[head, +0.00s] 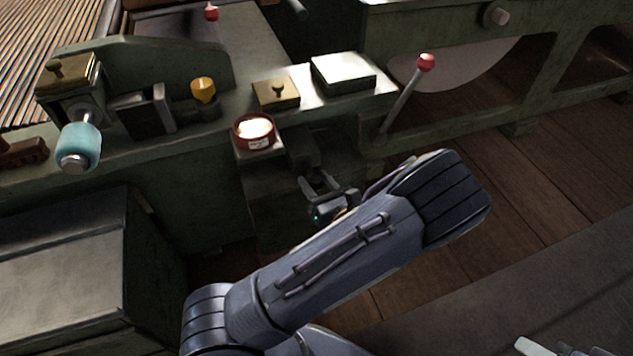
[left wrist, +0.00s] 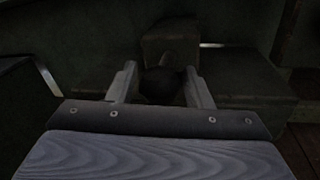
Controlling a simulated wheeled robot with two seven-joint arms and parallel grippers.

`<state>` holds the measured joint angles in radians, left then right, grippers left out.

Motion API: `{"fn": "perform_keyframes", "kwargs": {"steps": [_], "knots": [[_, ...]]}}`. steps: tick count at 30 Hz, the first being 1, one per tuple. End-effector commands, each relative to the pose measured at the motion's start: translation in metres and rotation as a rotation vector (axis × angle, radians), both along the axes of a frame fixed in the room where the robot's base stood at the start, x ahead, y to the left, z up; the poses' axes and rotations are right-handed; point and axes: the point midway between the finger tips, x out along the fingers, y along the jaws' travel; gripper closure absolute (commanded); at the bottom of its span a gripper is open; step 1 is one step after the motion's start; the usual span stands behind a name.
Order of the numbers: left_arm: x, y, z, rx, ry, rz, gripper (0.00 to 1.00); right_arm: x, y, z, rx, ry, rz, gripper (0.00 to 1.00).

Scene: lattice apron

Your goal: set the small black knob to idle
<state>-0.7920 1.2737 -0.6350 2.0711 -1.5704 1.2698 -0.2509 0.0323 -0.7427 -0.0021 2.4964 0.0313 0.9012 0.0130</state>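The small black knob (left wrist: 162,86) shows in the left wrist view as a dark round ball on a short stalk, in front of a dark block (left wrist: 170,38). My left gripper (left wrist: 161,84) has its fingers apart, one on each side of the knob. The light is too dim to tell whether either finger touches it. In the head view my left gripper (head: 325,184) is low beside the green machine (head: 215,190), just below a dark block (head: 303,150); I cannot make out the knob there. No idle marking is legible.
A red round tin (head: 254,132) stands on the machine's edge above the gripper. A red-balled lever (head: 425,63) rises to the right. A brass-knobbed plate (head: 277,93), a white-topped box (head: 343,72) and a blue handle (head: 79,147) are nearby. Wooden floor (head: 540,170) lies open at right.

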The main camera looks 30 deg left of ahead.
Motion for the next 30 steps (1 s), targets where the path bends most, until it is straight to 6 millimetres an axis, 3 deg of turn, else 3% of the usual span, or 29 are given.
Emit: {"fn": "perform_keyframes", "kwargs": {"steps": [1, 10, 14, 24, 30], "knots": [[0.0, 0.0, 0.0, 0.0, 0.0, 0.0, 0.61, 0.0, 0.0, 0.0, 0.0, 0.0, 0.0, 0.64], [0.0, 0.0, 0.0, 0.0, 0.0, 0.0, 1.0, 0.0, 0.0, 0.0, 0.0, 0.0, 0.0, 0.64], [-0.002, -0.003, 0.0, -0.001, 0.002, -0.002, 1.0, 0.0, 0.0, 0.002, 0.0, 0.0, 0.0, 0.64], [-0.041, -0.049, 0.001, -0.002, 0.003, -0.006, 1.0, 0.0, 0.0, 0.018, 0.0, 0.0, 0.0, 0.64], [-0.046, -0.054, -0.001, -0.002, 0.002, -0.002, 1.0, 0.0, 0.0, 0.018, 0.0, 0.0, 0.0, 0.64]]}}
